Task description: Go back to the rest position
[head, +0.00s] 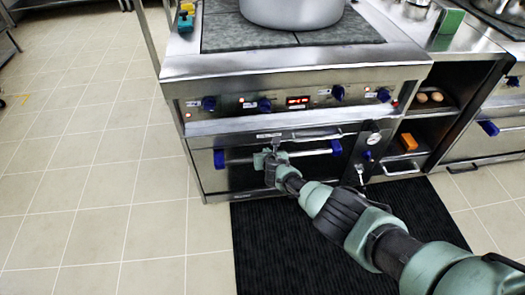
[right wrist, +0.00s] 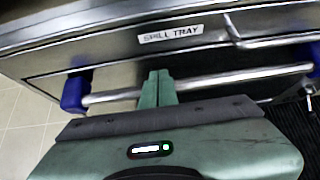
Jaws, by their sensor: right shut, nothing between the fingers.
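My right gripper (head: 268,158) is in front of the stove's lower front, at the steel bar handle (head: 309,152) with blue ends. In the right wrist view its fingers (right wrist: 157,84) are together and empty, overlapping the bar (right wrist: 200,83); I cannot tell whether they touch it. A "SPILL TRAY" label (right wrist: 170,33) is on the steel front above the bar. The spill tray front is closed as far as it shows. My left gripper is not in view.
A large steel pot (head: 292,12) stands on the stove top (head: 235,32). Blue knobs (head: 264,105) line the stove front. A black mat (head: 262,240) lies on the floor. Open shelves (head: 428,120) stand to the right. The tiled floor (head: 90,180) at left is clear.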

